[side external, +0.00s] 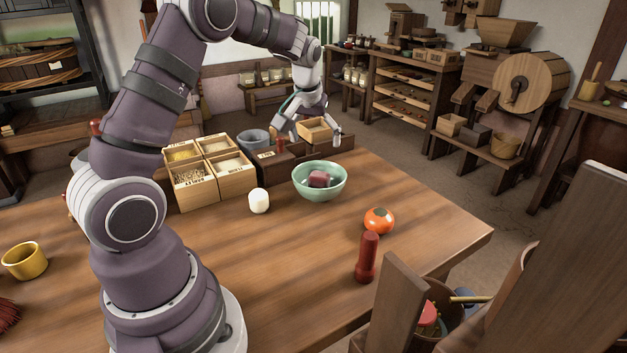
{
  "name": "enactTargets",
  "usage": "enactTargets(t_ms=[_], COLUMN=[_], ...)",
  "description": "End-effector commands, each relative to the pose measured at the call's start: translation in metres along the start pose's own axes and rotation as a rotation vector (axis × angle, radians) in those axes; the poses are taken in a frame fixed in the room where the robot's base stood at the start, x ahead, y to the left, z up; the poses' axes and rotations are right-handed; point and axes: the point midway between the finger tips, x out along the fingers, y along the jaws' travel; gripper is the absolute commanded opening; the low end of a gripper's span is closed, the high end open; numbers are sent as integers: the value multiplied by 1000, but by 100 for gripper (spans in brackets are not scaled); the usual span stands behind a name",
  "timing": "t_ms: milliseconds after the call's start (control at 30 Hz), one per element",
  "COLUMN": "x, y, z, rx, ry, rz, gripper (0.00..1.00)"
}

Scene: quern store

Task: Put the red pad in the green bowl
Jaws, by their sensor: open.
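The green bowl (309,191) stands upright on the wooden table, right of the middle. A dark red, block-like thing (320,179), which looks like the red pad, lies inside the bowl; the bowl's front wall hides its lower part. My gripper (301,125) is open, above and behind the bowl at the table's far side, apart from the red pad.
A divided wooden box (212,185) of grains and a white cup-like thing (259,201) stand left of the bowl. An orange-red fruit (379,221) and a dark red cylinder (367,257) stand to its right. The front middle of the table is clear.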

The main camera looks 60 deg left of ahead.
Motion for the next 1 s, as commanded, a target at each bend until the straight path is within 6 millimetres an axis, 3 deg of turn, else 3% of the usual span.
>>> enactTargets(t_ms=[167, 300, 433, 500, 633, 1000], x=[-49, -108, -142, -150, -153, -152], y=[20, 38, 36, 32, 24, 22], z=[23, 76, 135, 160, 188, 194], rx=[102, 297, 499, 587, 686, 710], ry=[9, 25, 53, 69, 88, 92], rz=[80, 193, 278, 306, 329, 334], gripper=[77, 77, 77, 77, 77, 77])
